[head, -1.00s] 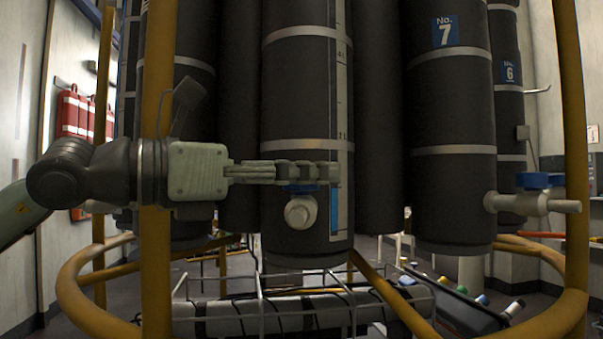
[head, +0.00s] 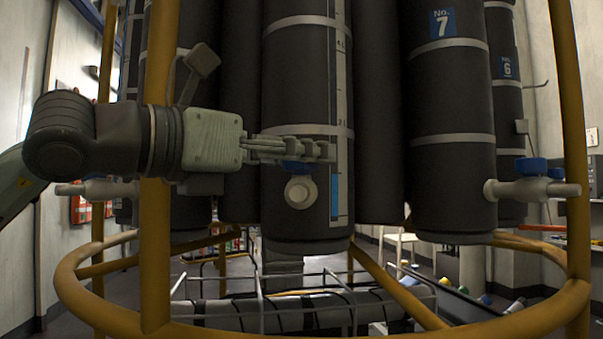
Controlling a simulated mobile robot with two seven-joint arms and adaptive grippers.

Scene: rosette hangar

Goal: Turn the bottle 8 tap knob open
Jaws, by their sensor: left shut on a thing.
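The middle black bottle (head: 307,92) hangs in front of me with a clear level strip on its right side; no number shows on it. Its pale round tap (head: 300,192) points toward me near the bottom. The blue knob (head: 298,166) sits on top of this tap, partly hidden by my fingers. My left gripper (head: 318,151) reaches in from the left, its fingers pointing right and shut at the knob. The exact contact is hidden. My right gripper is not in view.
A wire basket (head: 262,310) is underneath.

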